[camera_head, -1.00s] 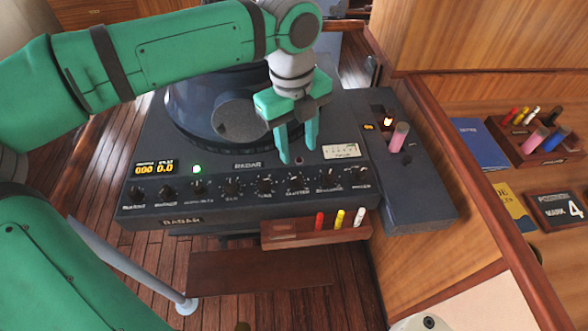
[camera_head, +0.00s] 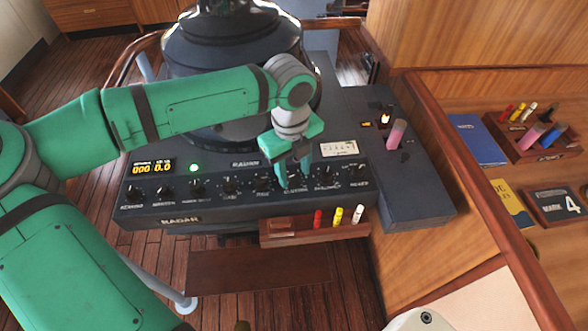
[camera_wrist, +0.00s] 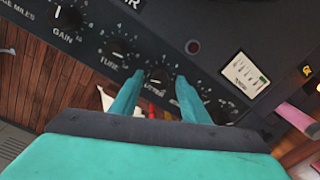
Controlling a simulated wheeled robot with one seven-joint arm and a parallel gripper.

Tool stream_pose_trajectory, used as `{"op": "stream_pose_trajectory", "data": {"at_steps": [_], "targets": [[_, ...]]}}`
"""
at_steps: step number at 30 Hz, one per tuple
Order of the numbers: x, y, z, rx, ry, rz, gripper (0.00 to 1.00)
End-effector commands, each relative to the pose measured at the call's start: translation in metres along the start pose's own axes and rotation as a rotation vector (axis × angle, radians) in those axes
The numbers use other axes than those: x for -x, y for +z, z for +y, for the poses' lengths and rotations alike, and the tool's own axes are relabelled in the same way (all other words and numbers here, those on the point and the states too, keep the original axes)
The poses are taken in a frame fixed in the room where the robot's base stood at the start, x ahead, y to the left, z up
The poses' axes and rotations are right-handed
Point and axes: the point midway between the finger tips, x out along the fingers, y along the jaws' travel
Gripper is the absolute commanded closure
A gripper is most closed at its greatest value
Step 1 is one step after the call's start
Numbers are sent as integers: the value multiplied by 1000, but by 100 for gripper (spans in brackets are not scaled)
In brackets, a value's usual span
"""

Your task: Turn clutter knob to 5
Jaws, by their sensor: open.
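The clutter knob (camera_wrist: 158,76) is a small black dial with a pale pointer mark and a printed scale on the radar's front panel. In the wrist view it shows between and just beyond my two green fingertips. My gripper (camera_head: 294,184) is open over that part of the panel; it also shows in the wrist view (camera_wrist: 160,88). In the head view the fingers largely hide the knob. I cannot tell whether the fingers touch it, and its pointer setting is too small to read. The radar console (camera_head: 150,212) bears a row of similar knobs.
The tune knob (camera_wrist: 120,50) and gain knob (camera_wrist: 68,17) lie left of the clutter knob. A small rack (camera_head: 285,232) with red, yellow and white markers hangs below the panel. A pink cylinder (camera_head: 396,134) stands on the right side unit (camera_head: 420,190).

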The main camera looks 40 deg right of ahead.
Motion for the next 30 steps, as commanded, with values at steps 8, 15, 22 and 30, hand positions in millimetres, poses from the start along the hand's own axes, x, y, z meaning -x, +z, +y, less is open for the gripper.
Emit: {"op": "stream_pose_trajectory", "data": {"at_steps": [8, 15, 22, 30], "targets": [[0, 0, 0, 0, 0, 0, 68], [0, 0, 0, 0, -1, 0, 100], [0, 0, 0, -32, -1, 1, 100], [0, 0, -1, -184, -2, 8, 100]]}}
